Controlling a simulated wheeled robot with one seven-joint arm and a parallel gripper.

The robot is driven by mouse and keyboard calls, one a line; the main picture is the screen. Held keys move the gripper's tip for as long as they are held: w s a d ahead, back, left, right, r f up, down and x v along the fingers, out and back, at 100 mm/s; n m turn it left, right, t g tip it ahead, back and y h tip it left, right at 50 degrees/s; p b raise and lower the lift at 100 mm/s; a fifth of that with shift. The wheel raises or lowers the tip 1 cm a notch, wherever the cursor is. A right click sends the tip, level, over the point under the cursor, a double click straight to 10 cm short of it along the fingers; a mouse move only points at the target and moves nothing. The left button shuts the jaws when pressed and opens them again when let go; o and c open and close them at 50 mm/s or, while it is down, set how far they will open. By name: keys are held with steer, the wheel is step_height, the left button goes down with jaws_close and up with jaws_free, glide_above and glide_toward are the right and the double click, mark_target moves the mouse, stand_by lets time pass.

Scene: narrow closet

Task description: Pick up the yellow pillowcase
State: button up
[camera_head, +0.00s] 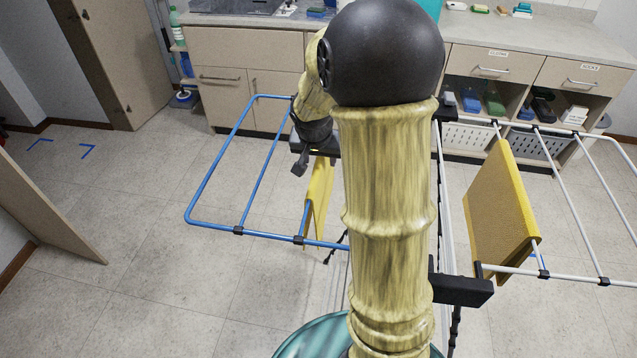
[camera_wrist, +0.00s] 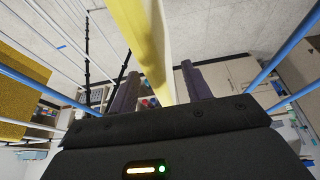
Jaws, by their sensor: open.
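A bright yellow cloth, seemingly the pillowcase (camera_head: 319,192), hangs over a blue rail of the drying rack, left of my arm. In the wrist view the same yellow cloth (camera_wrist: 146,38) runs from the top edge down between my two fingers. My gripper (camera_wrist: 157,84) is open, with one finger on each side of the cloth. I cannot tell whether either finger touches it. In the head view my gripper (camera_head: 308,160) is at the cloth's top, and my arm hides part of the rack there.
The drying rack has a blue wing (camera_head: 240,228) at left and white rails (camera_head: 590,279) at right. A thicker mustard-yellow cloth (camera_head: 500,210) hangs on the right side. Cabinets with a counter (camera_head: 255,48) line the back.

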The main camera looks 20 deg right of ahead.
steer(key=shift+x, duration=1.35)
steer(key=shift+c, duration=0.2)
steer(key=shift+s, duration=0.2)
steer(key=c, duration=0.4)
jaws_close()
